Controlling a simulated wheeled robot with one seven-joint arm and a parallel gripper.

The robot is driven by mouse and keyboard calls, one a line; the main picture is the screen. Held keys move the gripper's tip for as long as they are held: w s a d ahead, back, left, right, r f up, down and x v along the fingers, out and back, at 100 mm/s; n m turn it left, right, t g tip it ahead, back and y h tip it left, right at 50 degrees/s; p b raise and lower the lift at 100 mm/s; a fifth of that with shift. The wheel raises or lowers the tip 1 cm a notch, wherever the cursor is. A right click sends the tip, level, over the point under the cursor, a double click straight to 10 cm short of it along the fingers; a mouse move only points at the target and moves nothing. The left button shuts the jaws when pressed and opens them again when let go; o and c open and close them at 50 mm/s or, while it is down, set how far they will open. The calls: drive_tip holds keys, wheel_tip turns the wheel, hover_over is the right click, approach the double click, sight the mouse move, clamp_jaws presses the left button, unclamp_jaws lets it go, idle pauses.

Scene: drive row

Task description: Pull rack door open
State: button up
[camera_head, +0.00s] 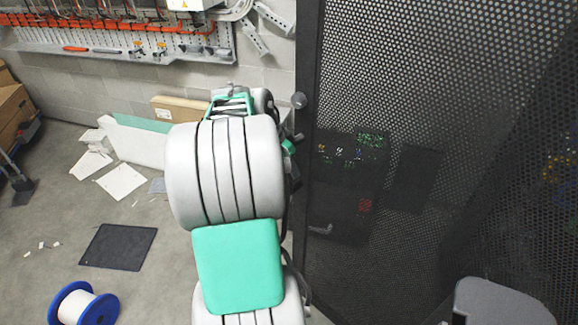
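The rack door (410,90) is a tall black perforated mesh panel filling the right half of the view. Its dark solid left edge (309,60) runs upright near the middle. Small coloured lights show through the mesh. I cannot tell whether the door is fully closed or slightly ajar. My white and green arm reaches forward just left of this edge. My gripper is mostly hidden behind my arm, close to the door's edge. I cannot see its fingers, or whether they touch the door. A small grey round knob (299,100) shows beside the edge; I cannot tell what it belongs to.
A pegboard with tools (140,40) hangs on the back wall. White and wooden boards (135,140) lean or lie below it. A dark mat (118,247), a blue-rimmed spool (84,305) and cardboard boxes (12,108) are on the left.

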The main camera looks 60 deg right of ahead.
clamp_jaws()
drive_tip(key=shift+a, duration=0.1)
idle(1.0)
